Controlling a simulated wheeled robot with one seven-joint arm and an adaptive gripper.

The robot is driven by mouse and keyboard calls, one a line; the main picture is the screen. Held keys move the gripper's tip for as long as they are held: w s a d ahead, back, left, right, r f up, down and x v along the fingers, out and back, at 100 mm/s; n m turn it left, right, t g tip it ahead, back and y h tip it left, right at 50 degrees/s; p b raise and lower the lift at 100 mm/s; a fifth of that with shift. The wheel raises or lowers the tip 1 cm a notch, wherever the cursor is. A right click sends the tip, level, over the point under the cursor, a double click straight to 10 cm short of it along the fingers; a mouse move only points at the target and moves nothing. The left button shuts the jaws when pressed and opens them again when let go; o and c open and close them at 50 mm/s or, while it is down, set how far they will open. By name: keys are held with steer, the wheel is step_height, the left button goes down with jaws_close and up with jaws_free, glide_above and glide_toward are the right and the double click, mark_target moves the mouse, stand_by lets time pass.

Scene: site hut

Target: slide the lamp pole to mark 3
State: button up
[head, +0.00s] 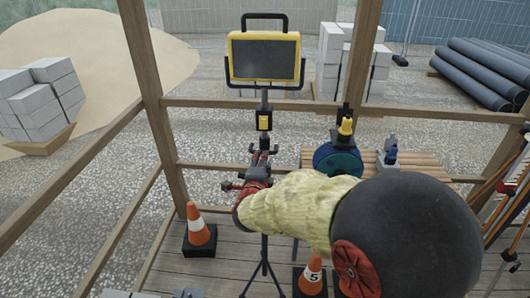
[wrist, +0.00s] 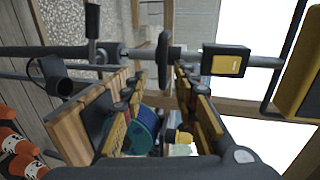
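The lamp pole (head: 264,100) stands upright on a tripod and carries a yellow-framed work lamp (head: 264,55). A black collar with a yellow face (head: 264,123) sits on the pole below the lamp. My gripper (head: 261,160) is at the pole below this collar. In the wrist view the pole runs sideways, with the yellow-faced collar (wrist: 228,61) and the lamp's edge (wrist: 304,85) to the right. I see no contact. No numbered mark on the pole is readable.
Wooden rails (head: 215,103) cross behind the pole. A slatted bench (head: 385,160) with a blue-green reel (head: 338,159) stands to the right.

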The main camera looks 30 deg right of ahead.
steer(key=b+x, duration=0.2)
steer(key=x, duration=0.6)
steer(key=shift+r, duration=0.2)
steer(key=shift+c, duration=1)
jaws_close()
